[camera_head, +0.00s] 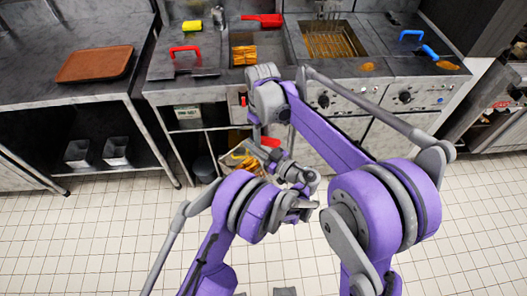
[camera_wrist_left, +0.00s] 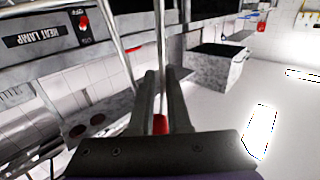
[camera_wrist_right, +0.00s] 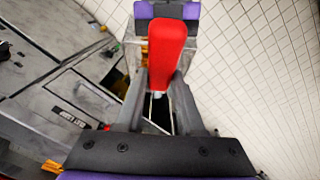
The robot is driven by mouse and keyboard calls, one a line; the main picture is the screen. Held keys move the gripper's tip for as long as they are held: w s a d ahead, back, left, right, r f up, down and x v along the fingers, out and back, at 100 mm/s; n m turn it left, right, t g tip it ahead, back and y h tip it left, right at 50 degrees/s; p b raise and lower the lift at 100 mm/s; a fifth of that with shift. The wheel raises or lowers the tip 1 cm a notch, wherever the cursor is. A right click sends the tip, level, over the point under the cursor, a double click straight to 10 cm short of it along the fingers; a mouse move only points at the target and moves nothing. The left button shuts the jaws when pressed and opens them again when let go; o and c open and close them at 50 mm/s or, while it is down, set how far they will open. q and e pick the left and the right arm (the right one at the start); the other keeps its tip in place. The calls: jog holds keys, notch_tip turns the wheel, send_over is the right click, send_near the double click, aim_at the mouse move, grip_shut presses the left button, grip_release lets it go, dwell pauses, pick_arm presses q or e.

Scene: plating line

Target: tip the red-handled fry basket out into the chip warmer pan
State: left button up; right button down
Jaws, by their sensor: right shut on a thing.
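My right gripper (camera_wrist_right: 158,88) is shut on the red handle (camera_wrist_right: 167,45) of the fry basket. In the head view, the wire basket (camera_head: 240,158) holds golden chips, low in front of the counter and above the floor. My arms partly hide it, and its exact tilt is unclear. A sunken pan (camera_head: 270,52) with some chips in it, apparently the chip warmer pan, sits in the counter above and beyond the basket. My left gripper (camera_wrist_left: 165,75) has its fingers apart. A small red thing (camera_wrist_left: 160,124) shows between them; I cannot tell what it is.
A red-handled lid (camera_head: 186,52) lies left of the pan. The fryer well (camera_head: 332,42) is to the right, then a blue-handled lid (camera_head: 411,36). A brown tray (camera_head: 95,64) lies on the left table. Open tiled floor surrounds my arms.

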pick_arm(q)
jog(key=shift+w+a, duration=0.5)
grip_shut()
pick_arm(e)
jog(key=shift+a, duration=0.1)
pick_arm(q)
jog(key=shift+d+r, duration=0.1)
jog(key=shift+d, duration=0.1)
pick_arm(e)
jog(key=shift+s+a, duration=0.15)
dwell(0.6)
jog(key=c, duration=0.9)
grip_release()
jog(key=shift+c, duration=0.2)
jog(key=o, duration=0.5)
pick_arm(q)
jog(key=shift+a, duration=0.1)
